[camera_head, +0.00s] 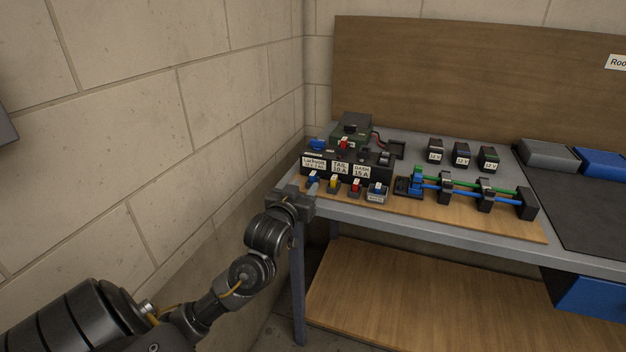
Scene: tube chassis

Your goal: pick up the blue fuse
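A small blue fuse (313,178) stands at the left end of a front row on the wooden board, beside a yellow fuse (333,182) and a red fuse (355,186). Another blue piece (318,145) lies farther back, by the black fuse block (317,167) with white labels. My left gripper (303,197) is at the table's front left corner, just in front of and left of the front blue fuse, apparently apart from it. Its fingers are small and dark, so its opening is unclear. My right gripper is out of view.
A rack of green and blue tubes (468,193) is farther right, with several labelled dark blocks (461,155) behind. A stone wall (215,110) borders the left side. A dark mat (590,205) lies at right.

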